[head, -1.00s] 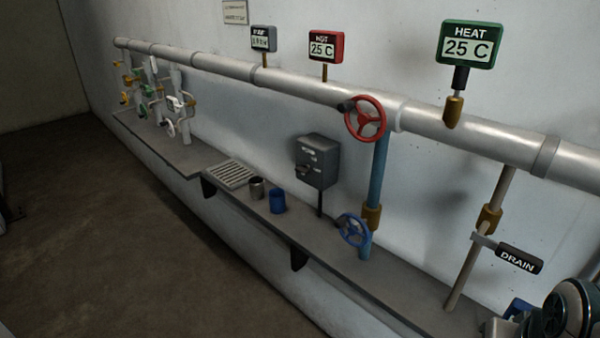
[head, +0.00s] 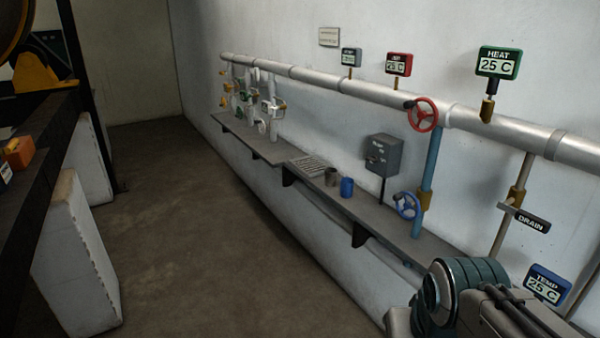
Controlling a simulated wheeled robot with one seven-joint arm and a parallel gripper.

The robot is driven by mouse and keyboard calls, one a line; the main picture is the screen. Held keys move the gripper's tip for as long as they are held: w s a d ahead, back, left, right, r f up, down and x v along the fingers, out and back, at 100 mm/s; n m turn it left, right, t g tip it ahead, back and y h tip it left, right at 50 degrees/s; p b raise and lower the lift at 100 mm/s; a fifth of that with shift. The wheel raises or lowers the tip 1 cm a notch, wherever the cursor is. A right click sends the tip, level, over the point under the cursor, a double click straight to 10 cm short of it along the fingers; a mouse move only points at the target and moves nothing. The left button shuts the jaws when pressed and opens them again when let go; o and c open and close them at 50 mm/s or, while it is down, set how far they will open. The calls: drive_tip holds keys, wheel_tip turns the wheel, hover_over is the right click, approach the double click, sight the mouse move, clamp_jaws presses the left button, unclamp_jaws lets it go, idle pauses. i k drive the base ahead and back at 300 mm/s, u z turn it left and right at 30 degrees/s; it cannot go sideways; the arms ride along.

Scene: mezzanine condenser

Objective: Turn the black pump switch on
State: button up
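A grey switch box (head: 383,156) stands on a thin post above the wall shelf, left of the blue pipe. A small dark lever (head: 372,160) shows on its front. Its labels are too small to read, and I cannot tell whether it is on or off. My arm shows at the lower right, well short of the box. My gripper is out of view.
Red (head: 423,114) and blue (head: 406,205) valve wheels are right of the box. A dark bench (head: 45,150) stands left; open floor (head: 220,240) lies between.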

sight(373, 159)
drive_tip(key=u, duration=0.35)
drive_tip(key=k, duration=0.5)
drive_tip(key=u, duration=0.65)
drive_tip(key=i, duration=1.3)
drive_tip(key=z, duration=0.9)
drive_tip(key=i, duration=0.95)
drive_tip(key=z, duration=1.1)
drive_tip(key=i, duration=0.2)
drive_tip(key=z, duration=0.15)
